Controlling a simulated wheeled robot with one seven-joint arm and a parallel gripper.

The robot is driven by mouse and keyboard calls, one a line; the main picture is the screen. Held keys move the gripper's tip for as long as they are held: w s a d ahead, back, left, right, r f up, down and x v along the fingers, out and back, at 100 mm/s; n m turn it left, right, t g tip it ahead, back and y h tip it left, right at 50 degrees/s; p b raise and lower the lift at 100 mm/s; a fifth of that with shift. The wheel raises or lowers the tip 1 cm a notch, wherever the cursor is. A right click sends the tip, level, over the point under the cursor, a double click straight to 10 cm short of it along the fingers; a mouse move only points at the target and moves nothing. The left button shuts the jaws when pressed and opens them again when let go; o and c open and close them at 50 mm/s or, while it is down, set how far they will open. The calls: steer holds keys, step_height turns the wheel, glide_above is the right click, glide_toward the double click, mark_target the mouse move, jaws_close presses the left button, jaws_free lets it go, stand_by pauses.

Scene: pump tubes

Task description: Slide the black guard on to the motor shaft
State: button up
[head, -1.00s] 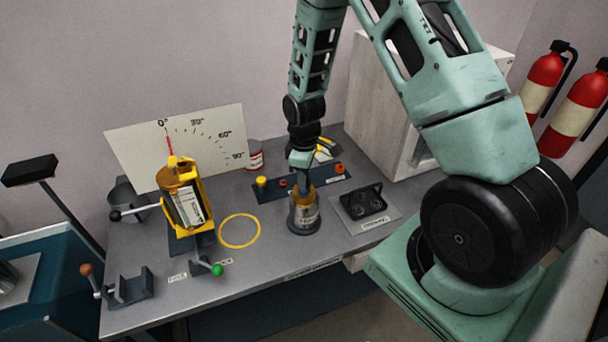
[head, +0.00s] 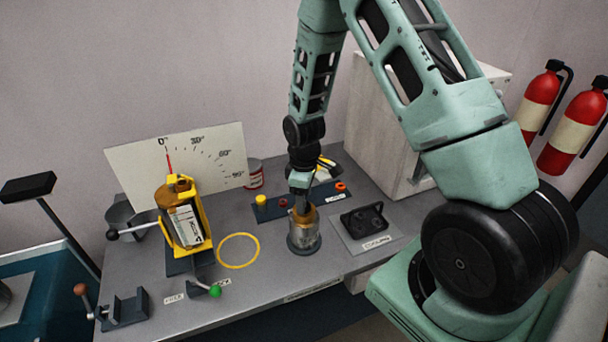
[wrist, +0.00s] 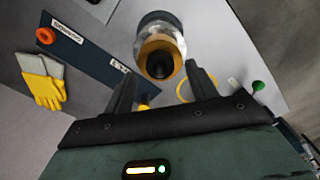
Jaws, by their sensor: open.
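A grey can-shaped motor (head: 304,241) with a brass-coloured top stands upright on the bench, also in the wrist view (wrist: 177,32). A black round part (wrist: 160,66) shows at the centre of its brass ring; I cannot tell whether this is the guard or the shaft. My gripper (head: 303,197) is above the motor's top. In the wrist view my gripper (wrist: 159,70) is open, one finger to each side of the ring, with nothing seen held. A black two-lobed piece (head: 366,219) lies on a pale labelled plate to the right.
A yellow tilting stand (head: 187,215) with a dial board (head: 130,160) behind it stands at left. A yellow ring (head: 238,265) lies on the bench. A dark strip (head: 325,193) with coloured parts lies behind the motor. Yellow-grey gloves (wrist: 42,85) lie nearby. A large pale box (head: 390,125) stands at back right.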

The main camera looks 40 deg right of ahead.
step_height(320, 180, up, 17)
steer(key=b, duration=0.2)
steer(key=shift+b, duration=0.35)
steer(key=shift+f, duration=0.1)
stand_by(0.7)
steer(key=s+a+r, duration=0.1)
steer(key=s+a, duration=0.4)
steer(key=a, duration=0.4)
steer(key=s+a+r, duration=0.1)
steer(key=s+a, duration=0.4)
steer(key=a, duration=0.4)
steer(key=s+a, duration=0.3)
steer(key=s, duration=0.4)
steer(key=s+a, duration=0.3)
steer(key=s, duration=0.4)
steer(key=shift+s+a+f+y+b, duration=0.15)
steer(key=shift+a+y+b, duration=0.1)
steer(key=shift+y+b, duration=0.1)
